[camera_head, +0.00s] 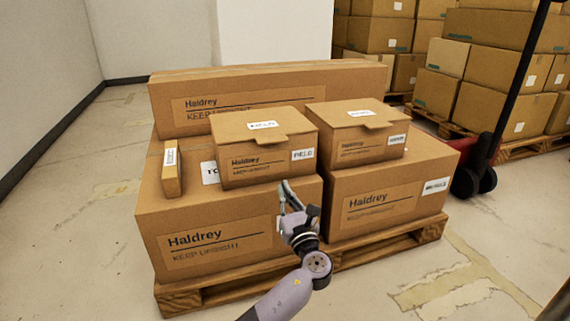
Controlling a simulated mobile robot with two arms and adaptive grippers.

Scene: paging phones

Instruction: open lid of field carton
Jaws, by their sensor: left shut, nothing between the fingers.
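The field carton (240,171) is a small brown box with a "FIELD" label on its front right. It sits on a large left carton, and its lid (263,125) is shut, with a tab hanging over the front edge. My left gripper (288,188) is shut and empty, fingers pointing up, just below and in front of the carton's right front part. I cannot tell whether it touches anything. My right gripper is not in view.
A similar small carton (356,150) with a shut lid stands to the right on another large carton (375,207). A narrow box (171,170) stands at the left. A long carton (270,90) is behind. All rest on a wooden pallet (400,244). A pallet truck (478,165) is at the right.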

